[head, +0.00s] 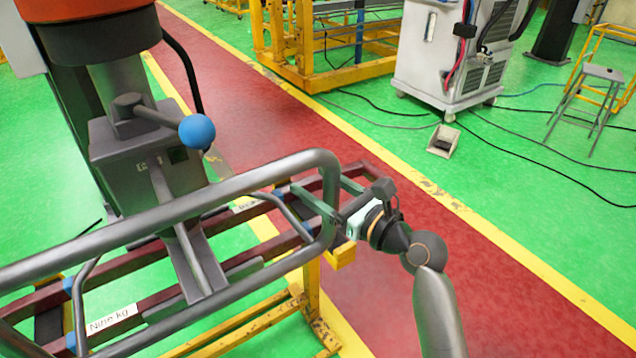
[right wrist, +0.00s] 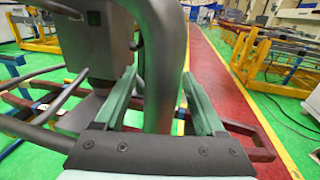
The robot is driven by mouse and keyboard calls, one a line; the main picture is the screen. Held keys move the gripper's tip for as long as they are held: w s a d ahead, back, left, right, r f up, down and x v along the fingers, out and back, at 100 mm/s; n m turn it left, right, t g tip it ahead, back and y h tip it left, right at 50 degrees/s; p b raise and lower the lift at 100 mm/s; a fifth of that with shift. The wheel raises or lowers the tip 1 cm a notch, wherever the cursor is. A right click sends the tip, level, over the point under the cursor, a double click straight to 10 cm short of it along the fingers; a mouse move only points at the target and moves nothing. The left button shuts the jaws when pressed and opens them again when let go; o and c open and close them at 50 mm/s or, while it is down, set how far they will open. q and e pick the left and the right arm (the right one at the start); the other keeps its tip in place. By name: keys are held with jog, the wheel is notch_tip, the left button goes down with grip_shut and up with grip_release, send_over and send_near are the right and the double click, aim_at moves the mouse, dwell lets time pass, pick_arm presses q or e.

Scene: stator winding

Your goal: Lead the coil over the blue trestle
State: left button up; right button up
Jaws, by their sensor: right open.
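My right gripper (head: 318,200) is open, its green fingers on either side of the bent end of a grey tubular handle (head: 180,208). In the right wrist view the handle (right wrist: 164,70) passes between the fingers (right wrist: 158,98); I cannot tell whether they touch it. The handle belongs to a grey lifting device with a blue ball knob (head: 197,131). Below is a long dark red coil (head: 262,249) with a white label (head: 110,319) and blue pieces along it. A yellow trestle (head: 311,293) stands under its right part. I cannot make out a blue trestle. My left gripper is out of view.
A red walkway (head: 440,270) with yellow edge lines runs diagonally past the coil. A yellow rack (head: 300,50), a white wheeled cabinet (head: 455,55), and a stool (head: 598,80) stand beyond. Cables lie on the green floor near the cabinet. The walkway looks clear.

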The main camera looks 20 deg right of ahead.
jog(key=shift+c, duration=0.4)
grip_shut()
dwell(0.9)
dwell(0.5)
dwell(1.5)
